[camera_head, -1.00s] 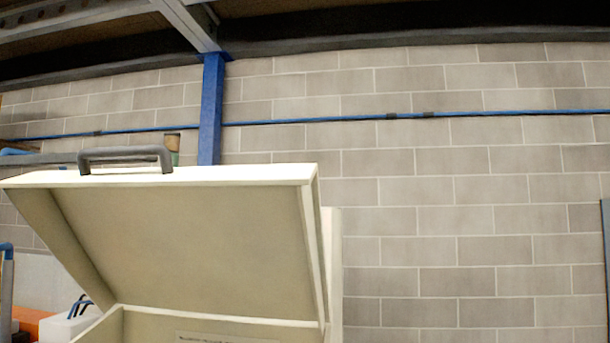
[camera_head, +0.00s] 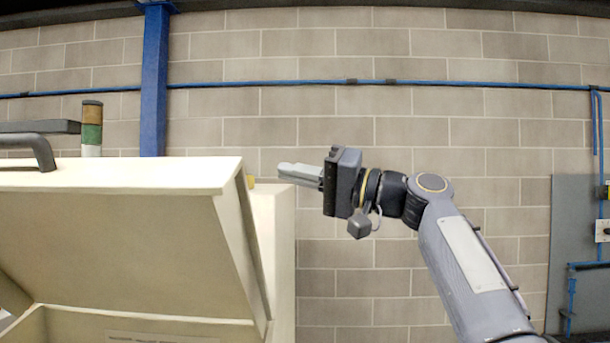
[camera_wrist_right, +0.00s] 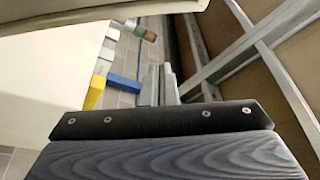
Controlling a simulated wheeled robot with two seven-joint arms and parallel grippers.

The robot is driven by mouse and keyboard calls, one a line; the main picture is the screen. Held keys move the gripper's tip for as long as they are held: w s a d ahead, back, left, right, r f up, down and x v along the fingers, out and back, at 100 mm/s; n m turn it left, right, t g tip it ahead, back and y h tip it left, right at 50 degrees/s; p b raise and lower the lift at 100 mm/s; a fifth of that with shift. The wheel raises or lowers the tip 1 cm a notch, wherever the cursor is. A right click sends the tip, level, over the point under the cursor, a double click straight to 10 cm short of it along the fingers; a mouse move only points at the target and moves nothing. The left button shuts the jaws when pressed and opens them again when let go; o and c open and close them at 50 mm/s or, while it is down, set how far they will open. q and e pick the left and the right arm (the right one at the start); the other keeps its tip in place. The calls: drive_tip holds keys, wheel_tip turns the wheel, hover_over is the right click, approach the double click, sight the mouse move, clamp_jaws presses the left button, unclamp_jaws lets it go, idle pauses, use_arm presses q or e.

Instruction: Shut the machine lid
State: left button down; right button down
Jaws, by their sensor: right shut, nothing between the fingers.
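The machine lid (camera_head: 130,235) is a cream panel in the head view, tilted up and open over the cream machine body (camera_head: 275,225) at the left. A dark grey handle (camera_head: 42,150) is on its upper edge. My right gripper (camera_head: 284,171) is just right of the lid's raised corner, pointing left, shut and empty, apart from the lid as far as I can tell. In the right wrist view, the shut fingers (camera_wrist_right: 160,86) show in the middle, with a cream surface at the upper left. My left gripper is not in view.
A blue post (camera_head: 154,80) and a signal light (camera_head: 92,125) stand behind the lid. A block wall with a blue pipe (camera_head: 300,83) runs across the back. A grey panel (camera_head: 575,240) with cables is at the far right. Space between machine and panel looks clear around my arm.

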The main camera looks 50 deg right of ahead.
drive_tip(key=w+a, duration=0.1)
drive_tip(key=w+a+f, duration=0.1)
drive_tip(key=a, duration=0.1)
drive_tip(key=w+a, duration=0.1)
drive_tip(key=shift+a+f, duration=0.25)
drive_tip(key=shift+a, duration=0.05)
idle(0.4)
